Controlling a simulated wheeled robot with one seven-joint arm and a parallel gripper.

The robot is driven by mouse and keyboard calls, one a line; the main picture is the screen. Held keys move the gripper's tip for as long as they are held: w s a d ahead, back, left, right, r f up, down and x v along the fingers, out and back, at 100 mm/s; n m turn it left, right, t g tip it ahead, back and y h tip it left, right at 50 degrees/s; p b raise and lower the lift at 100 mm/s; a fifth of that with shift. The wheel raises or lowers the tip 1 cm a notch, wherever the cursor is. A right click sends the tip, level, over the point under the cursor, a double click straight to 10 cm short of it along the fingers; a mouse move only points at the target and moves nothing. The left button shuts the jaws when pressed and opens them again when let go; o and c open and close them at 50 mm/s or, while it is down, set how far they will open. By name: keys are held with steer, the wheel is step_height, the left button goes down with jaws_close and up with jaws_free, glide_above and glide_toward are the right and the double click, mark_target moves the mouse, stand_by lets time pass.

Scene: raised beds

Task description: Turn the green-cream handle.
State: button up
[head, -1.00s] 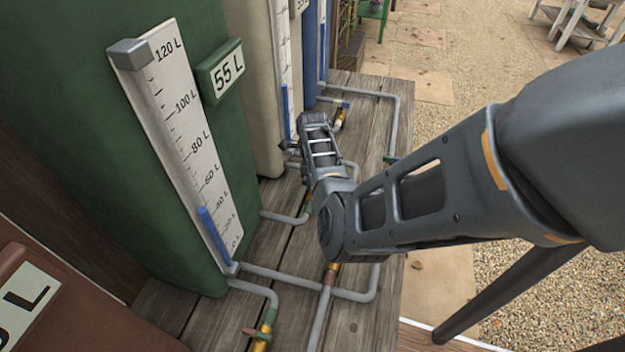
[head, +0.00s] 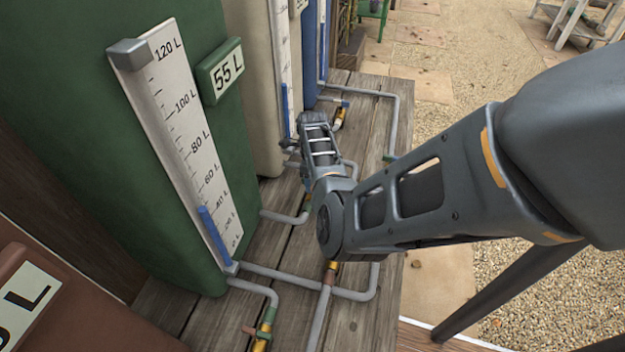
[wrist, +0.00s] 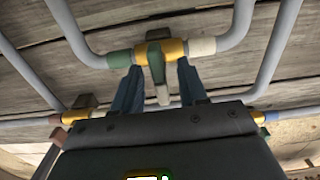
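The green-cream handle (wrist: 155,63) shows in the wrist view, a green lever with a cream tip on a brass valve body. The valve joins a green coupling (wrist: 119,59) on the left and a cream coupling (wrist: 202,46) on the right. My gripper (wrist: 160,85) is open, with one finger on each side of the handle and gaps visible between them. In the head view my gripper (head: 291,149) is small and partly hidden beside the cream tank, and my arm hides the handle.
A green tank (head: 100,190) with a gauge and a cream tank (head: 250,80) stand along the wooden deck (head: 250,325). Grey pipes (head: 395,120) cross the deck. Other valves sit left (wrist: 82,110) and right (wrist: 259,117) in the wrist view. Gravel lies right of the deck.

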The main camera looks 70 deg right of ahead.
steer(key=shift+r, duration=3.9)
steer(key=shift+f, duration=0.1)
